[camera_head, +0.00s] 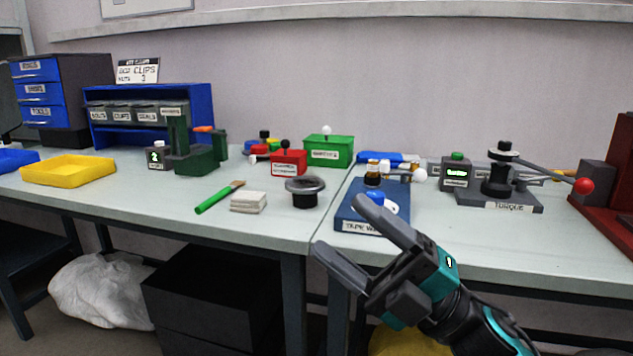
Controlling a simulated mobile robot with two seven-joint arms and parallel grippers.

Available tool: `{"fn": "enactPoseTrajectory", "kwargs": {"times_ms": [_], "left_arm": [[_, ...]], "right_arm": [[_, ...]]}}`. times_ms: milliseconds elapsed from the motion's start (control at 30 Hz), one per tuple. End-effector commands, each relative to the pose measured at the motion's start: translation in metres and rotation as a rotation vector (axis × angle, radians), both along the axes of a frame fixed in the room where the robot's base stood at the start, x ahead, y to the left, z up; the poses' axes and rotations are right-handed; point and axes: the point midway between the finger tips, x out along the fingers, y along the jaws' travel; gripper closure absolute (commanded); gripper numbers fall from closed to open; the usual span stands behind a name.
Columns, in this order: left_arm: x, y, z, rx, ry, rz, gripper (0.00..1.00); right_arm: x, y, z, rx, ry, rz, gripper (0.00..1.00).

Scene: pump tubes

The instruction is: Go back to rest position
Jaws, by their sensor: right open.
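My right gripper (338,232) comes in from the lower right, in front of the table's front edge. Its two fingers are spread apart with nothing between them, so it is open and empty. Its upper finger covers part of a blue tape pad (352,222) in the picture. My left gripper is not in view. No pump tube can be made out clearly.
Grey tables (275,228) carry a yellow tray (70,170), a green brush (218,197), white pads (248,202), a black round knob stand (305,190), red (289,163) and green boxes (328,151), and a torque device (498,195). Black boxes (212,300) stand below.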

Motion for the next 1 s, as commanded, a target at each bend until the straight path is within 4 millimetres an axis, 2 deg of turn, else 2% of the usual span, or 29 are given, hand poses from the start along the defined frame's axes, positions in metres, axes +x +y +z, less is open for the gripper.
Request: {"fn": "enactPoseTrajectory", "kwargs": {"times_ms": [33, 167, 200, 267, 333, 400, 500, 600, 700, 733, 767, 800, 1000], "left_arm": [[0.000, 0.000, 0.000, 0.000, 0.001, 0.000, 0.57], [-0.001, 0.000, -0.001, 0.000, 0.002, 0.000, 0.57], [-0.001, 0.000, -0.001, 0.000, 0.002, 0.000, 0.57], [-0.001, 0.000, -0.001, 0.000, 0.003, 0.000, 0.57], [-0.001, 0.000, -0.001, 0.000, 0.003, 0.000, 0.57], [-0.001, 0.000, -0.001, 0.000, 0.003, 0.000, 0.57], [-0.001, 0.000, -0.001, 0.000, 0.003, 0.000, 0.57], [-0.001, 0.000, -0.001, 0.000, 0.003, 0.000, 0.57], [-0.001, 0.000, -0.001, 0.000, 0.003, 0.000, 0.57], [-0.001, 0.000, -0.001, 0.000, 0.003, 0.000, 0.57], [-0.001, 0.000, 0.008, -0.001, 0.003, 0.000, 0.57], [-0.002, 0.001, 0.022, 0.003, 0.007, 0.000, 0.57], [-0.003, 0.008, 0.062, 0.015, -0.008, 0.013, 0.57]], "right_arm": [[0.009, -0.008, -0.019, 0.068, 0.140, -0.044, 0.30], [0.031, -0.034, -0.076, 0.224, 0.500, -0.175, 0.30], [0.034, -0.042, -0.099, 0.264, 0.614, -0.217, 0.30], [0.035, -0.055, -0.135, 0.321, 0.787, -0.277, 0.30], [0.029, -0.068, -0.181, 0.380, 0.991, -0.349, 0.30], [0.015, -0.080, -0.228, 0.431, 1.188, -0.416, 0.30], [-0.013, -0.091, -0.285, 0.484, 1.436, -0.498, 0.30], [-0.047, -0.098, -0.332, 0.519, 1.648, -0.566, 0.30], [-0.085, -0.102, -0.369, 0.547, 1.838, -0.623, 0.30], [-0.097, -0.103, -0.379, 0.554, 1.892, -0.640, 0.30], [-0.102, -0.104, -0.376, 0.559, 1.918, -0.648, 0.30], [-0.098, -0.106, -0.359, 0.556, 1.898, -0.649, 0.30], [-0.101, -0.115, -0.324, 0.556, 1.885, -0.675, 0.30]]}}
